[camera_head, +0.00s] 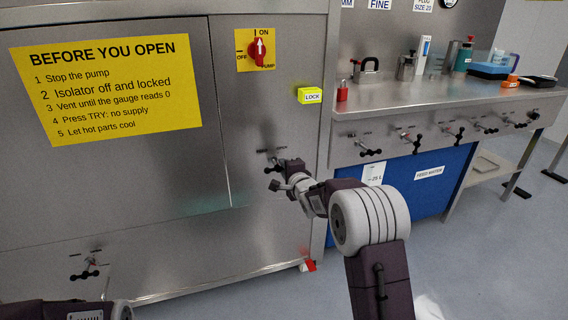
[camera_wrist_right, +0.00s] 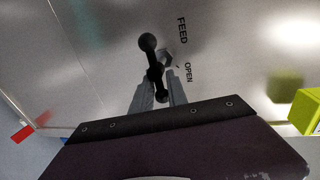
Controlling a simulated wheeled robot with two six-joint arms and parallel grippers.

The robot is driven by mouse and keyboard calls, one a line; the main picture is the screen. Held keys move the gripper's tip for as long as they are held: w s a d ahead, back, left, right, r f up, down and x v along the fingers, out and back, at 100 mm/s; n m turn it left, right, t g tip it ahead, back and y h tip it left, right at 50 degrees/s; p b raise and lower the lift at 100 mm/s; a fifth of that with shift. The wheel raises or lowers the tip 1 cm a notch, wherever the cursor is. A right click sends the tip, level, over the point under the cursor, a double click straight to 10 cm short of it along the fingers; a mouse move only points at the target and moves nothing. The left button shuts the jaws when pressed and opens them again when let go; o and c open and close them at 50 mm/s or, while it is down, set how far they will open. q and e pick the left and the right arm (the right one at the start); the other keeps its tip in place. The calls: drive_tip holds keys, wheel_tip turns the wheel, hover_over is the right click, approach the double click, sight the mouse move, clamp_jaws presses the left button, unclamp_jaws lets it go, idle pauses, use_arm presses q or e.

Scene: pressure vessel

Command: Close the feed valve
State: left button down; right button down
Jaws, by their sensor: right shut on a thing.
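The feed valve is on the grey steel cabinet front. Its black handle (camera_wrist_right: 148,42) has ball ends and stands nearly upright in the right wrist view, beside the words FEED and OPEN. In the head view the handle (camera_head: 272,169) shows just left of my right gripper (camera_head: 284,173). My right gripper (camera_wrist_right: 158,82) is shut on the handle, with one grey finger on each side of its lower part. The gripper partly hides the valve in the head view. Of my left arm only parts show at the bottom left; its fingers are out of the picture.
Another black-handled valve (camera_head: 84,274) sits low on the cabinet. A red rotary switch (camera_head: 259,50) and a yellow LOCK box (camera_head: 310,95) are above the feed valve. A steel bench (camera_head: 440,105) with several valves along its front stands to the right. The floor there is clear.

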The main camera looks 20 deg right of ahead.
drive_tip(key=shift+d+f, duration=0.1)
drive_tip(key=c, duration=1.5)
unclamp_jaws()
drive_tip(key=shift+o, duration=0.2)
drive_tip(key=shift+s, duration=0.25)
drive_tip(key=s+r+p, duration=0.1)
drive_tip(key=s+p, duration=0.2)
drive_tip(key=s, duration=0.5)
drive_tip(key=shift+s+d+r, duration=0.2)
drive_tip(key=shift+s+r, duration=0.05)
drive_tip(key=shift+r, duration=0.15)
